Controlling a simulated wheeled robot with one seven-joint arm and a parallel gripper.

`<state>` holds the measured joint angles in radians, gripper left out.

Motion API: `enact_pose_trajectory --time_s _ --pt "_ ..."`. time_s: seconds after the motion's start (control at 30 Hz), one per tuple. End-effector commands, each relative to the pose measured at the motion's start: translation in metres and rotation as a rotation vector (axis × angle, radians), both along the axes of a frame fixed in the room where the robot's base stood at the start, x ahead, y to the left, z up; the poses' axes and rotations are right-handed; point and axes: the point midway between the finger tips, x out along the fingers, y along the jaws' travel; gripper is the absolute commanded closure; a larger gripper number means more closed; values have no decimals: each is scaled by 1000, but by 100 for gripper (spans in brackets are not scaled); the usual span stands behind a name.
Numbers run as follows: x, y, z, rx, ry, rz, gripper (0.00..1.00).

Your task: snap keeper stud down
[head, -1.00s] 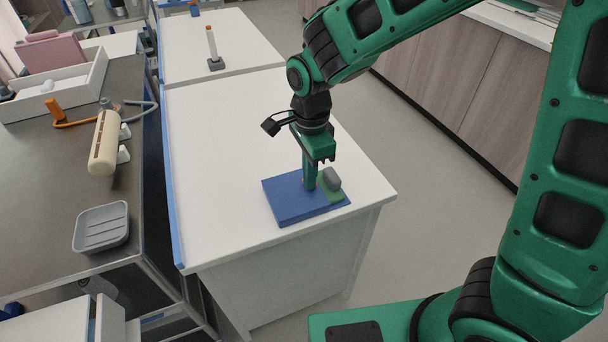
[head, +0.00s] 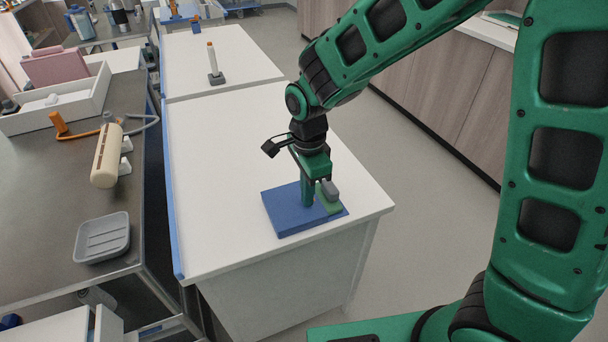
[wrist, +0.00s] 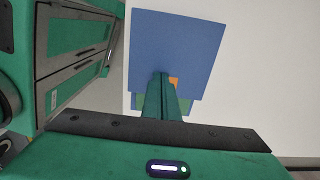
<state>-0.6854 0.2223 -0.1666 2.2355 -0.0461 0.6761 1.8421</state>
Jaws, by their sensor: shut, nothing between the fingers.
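A blue base plate (head: 285,212) lies flat near the front corner of the white table. It carries a green piece (head: 332,208) with a rounded grey block (head: 330,188) on its right side. I cannot tell for sure which part is the keeper stud. My gripper (head: 307,203) points straight down over the plate, shut and empty, just left of the grey block. In the wrist view its closed fingertips (wrist: 162,76) overlap the blue plate (wrist: 175,42), beside a small orange part (wrist: 174,82). Whether the tips touch anything is hidden.
The white table (head: 225,150) is clear around the plate; a blue strip edges its left side. A white post with an orange tip (head: 213,62) stands farther back. A dark counter at left holds a grey tray (head: 102,238) and a cream cylinder (head: 107,156).

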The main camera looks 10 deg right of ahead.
Motion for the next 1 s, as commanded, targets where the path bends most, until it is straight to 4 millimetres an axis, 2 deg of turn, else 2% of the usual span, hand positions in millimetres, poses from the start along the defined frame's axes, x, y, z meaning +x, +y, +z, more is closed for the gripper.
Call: enact_pose_trajectory --time_s 0.07,0.17,0.4,0.6,0.8,1.0 --pt "-3 -3 3 -7 9 -2 100" --pt "-5 -4 21 -2 -1 -5 100" --pt "-9 -4 76 4 -13 -8 100" --pt "-9 -4 115 4 -14 -7 100" --pt "-10 -5 139 3 -13 -9 100" --pt "-10 -6 146 2 -13 -8 100"
